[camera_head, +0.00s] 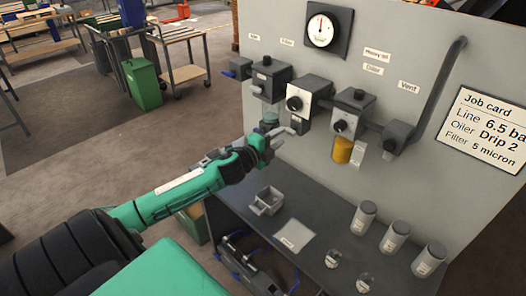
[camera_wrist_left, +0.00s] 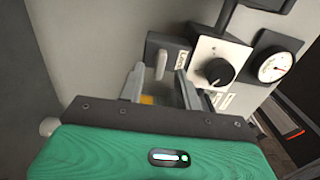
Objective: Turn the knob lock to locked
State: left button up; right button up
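The regulator's black knob (camera_head: 294,103) sits on a white plate on the grey panel; it also shows in the left wrist view (camera_wrist_left: 217,72). Beside it in the left wrist view, a pale lever (camera_wrist_left: 165,60), apparently the knob lock, sits on a dark grey plate with a small label that I cannot read fully. My left gripper (camera_head: 282,138) is just below the regulator. Its fingers (camera_wrist_left: 159,75) are apart and empty, with the lever ahead between the tips. I cannot tell whether either finger touches it. My right gripper is not in view.
A pressure gauge (camera_head: 321,31) is above the regulator. An oiler with an amber bowl (camera_head: 342,150) is to its right, and a filter (camera_head: 271,78) to its left. The bench (camera_head: 320,205) below holds a small grey bin (camera_head: 267,201) and several canisters.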

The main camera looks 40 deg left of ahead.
pick_arm(q)
jog(key=s+b, duration=0.2)
jog(key=s, duration=0.4)
jog(key=shift+s+a, duration=0.25)
jog(key=shift+s, duration=0.05)
dwell(0.3)
